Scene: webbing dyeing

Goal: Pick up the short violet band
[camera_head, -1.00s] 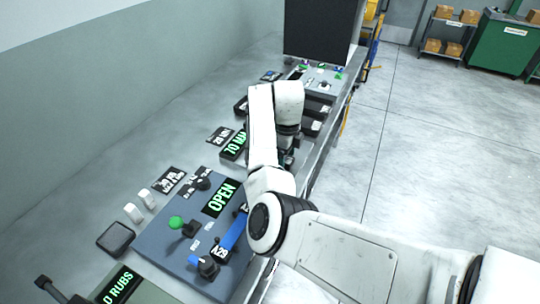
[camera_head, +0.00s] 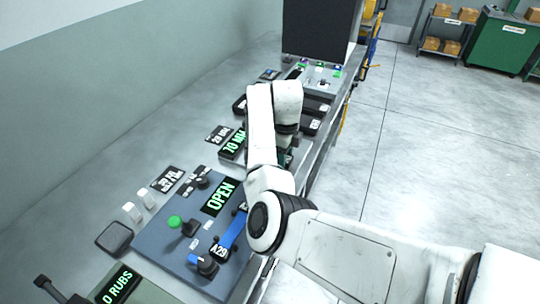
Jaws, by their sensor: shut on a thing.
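My gripper (camera_head: 287,158) hangs from the end of my white arm over the bench, beside the "70 MM" display. It is mostly hidden behind my arm, with only a dark part showing. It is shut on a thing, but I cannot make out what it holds. I cannot clearly pick out the short violet band. Small violet and green bits show on the pale panel (camera_head: 318,82) at the far end of the bench, too small to tell what they are.
A blue-grey panel (camera_head: 170,240) with an "OPEN" display (camera_head: 221,196), knobs and a blue strip (camera_head: 234,228) lies in front. The "70 MM" display (camera_head: 233,145) and dark trays (camera_head: 313,124) are beyond. A black box (camera_head: 316,30) stands at the back.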

